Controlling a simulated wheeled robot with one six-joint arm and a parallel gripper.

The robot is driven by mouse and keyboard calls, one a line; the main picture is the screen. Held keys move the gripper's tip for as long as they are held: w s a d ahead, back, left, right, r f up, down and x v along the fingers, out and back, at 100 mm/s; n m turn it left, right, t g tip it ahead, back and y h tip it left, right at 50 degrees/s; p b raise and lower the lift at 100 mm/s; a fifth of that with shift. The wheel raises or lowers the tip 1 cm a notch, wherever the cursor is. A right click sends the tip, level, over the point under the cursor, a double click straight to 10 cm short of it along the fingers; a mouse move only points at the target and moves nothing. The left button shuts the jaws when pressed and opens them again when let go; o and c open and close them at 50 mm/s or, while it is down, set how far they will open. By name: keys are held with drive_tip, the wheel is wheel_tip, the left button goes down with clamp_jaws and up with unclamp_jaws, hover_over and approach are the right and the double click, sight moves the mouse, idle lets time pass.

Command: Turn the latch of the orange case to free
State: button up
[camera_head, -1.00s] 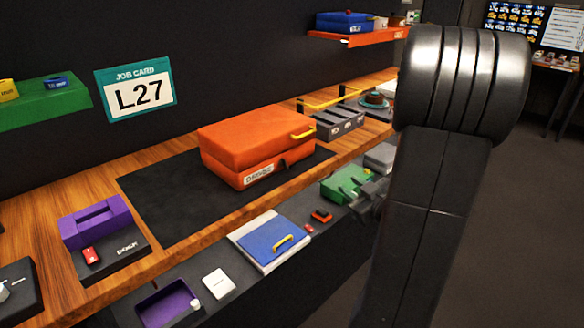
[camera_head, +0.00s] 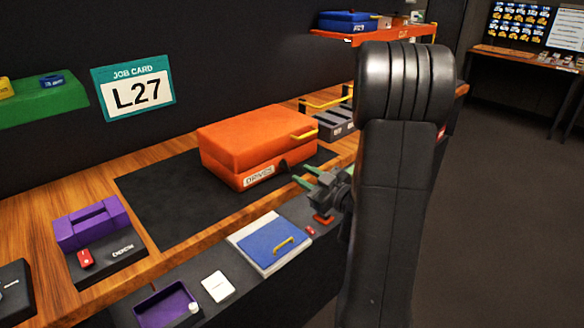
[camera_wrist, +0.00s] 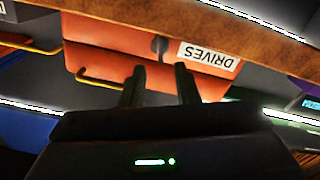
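The closed orange case (camera_head: 250,142) lies on a black mat on the wooden bench, with a white DRIVES label (camera_head: 258,176) on its front. Its small dark latch (camera_head: 284,166) is on the front, right of the label. In the wrist view the orange case (camera_wrist: 110,38) appears upside down, with the dark latch (camera_wrist: 158,46) beside the label. My gripper (camera_head: 306,176) is in front of the case's right front, by the bench edge. In the wrist view my gripper (camera_wrist: 160,68) has its two fingers apart, nothing between them, lined up with the latch. I see no contact.
A yellow handle (camera_head: 304,133) sits on the case lid. Grey bins (camera_head: 335,122) stand behind to the right. A purple holder (camera_head: 92,222) is at left. A lower shelf holds a blue-covered box (camera_head: 270,242) and a purple tray (camera_head: 165,302).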

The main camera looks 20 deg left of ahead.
sight(288, 166)
drive_tip(key=shift+x, duration=2.8)
drive_tip(key=shift+c, duration=0.5)
clamp_jaws()
